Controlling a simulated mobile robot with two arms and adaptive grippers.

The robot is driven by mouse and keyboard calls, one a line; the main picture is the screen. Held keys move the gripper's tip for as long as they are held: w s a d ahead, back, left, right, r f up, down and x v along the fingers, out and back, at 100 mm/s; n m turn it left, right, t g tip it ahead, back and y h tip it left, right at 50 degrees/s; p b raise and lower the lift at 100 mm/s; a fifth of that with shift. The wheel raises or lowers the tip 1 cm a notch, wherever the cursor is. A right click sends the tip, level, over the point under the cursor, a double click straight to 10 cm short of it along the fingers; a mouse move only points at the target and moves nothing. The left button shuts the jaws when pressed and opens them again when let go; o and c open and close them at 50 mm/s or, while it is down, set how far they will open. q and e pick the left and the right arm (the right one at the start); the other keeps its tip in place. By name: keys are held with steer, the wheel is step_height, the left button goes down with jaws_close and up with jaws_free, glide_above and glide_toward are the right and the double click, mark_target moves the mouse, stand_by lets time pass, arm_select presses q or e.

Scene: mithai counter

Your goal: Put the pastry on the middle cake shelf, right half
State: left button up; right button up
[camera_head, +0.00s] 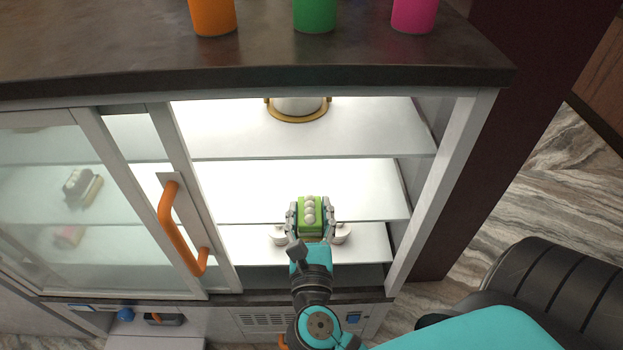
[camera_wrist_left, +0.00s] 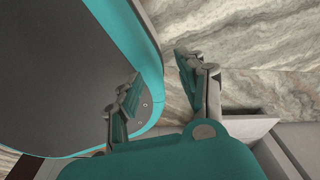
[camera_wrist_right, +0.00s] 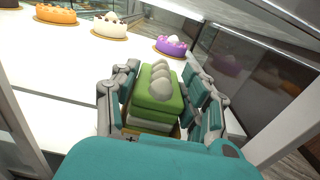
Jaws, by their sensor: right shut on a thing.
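The pastry (camera_head: 311,214) is a green and white layered block with a row of white dollops on top. My right gripper (camera_head: 311,206) is shut on it, with a finger on each side. In the right wrist view the pastry (camera_wrist_right: 158,95) sits upright between the fingers (camera_wrist_right: 166,88). In the head view it overlaps the front edge of the middle cake shelf (camera_head: 270,190), in the right, open half of the case. Its exact depth is hard to tell. My left gripper (camera_wrist_left: 158,75) shows only in its wrist view, open and empty, away from the case.
A white cake (camera_head: 297,105) on a gold board stands on the upper shelf. The right wrist view shows more cakes, including a purple one (camera_wrist_right: 172,45). A glass door with an orange handle (camera_head: 170,215) covers the left half. The middle shelf's visible right half is bare.

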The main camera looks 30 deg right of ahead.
steer(key=x, duration=0.4)
steer(key=d+x, duration=0.1)
steer(key=x, duration=0.4)
steer(key=s+f+p+x, duration=0.1)
steer(key=x, duration=0.3)
steer(key=shift+w+d, duration=0.2)
steer(key=shift+d, duration=0.1)
steer(key=shift+w+d, duration=0.1)
steer(key=shift+w, duration=0.05)
step_height(320, 180, down, 4)
steer(key=shift+r+b, duration=0.15)
steer(key=shift+b, duration=0.45)
arm_select(q)
steer(key=shift+s+a, duration=0.35)
steer(key=shift+s, duration=0.05)
arm_select(e)
steer(key=o, duration=1.2)
arm_select(q)
steer(key=shift+s+a, duration=0.2)
arm_select(e)
steer(key=shift+r, duration=0.1)
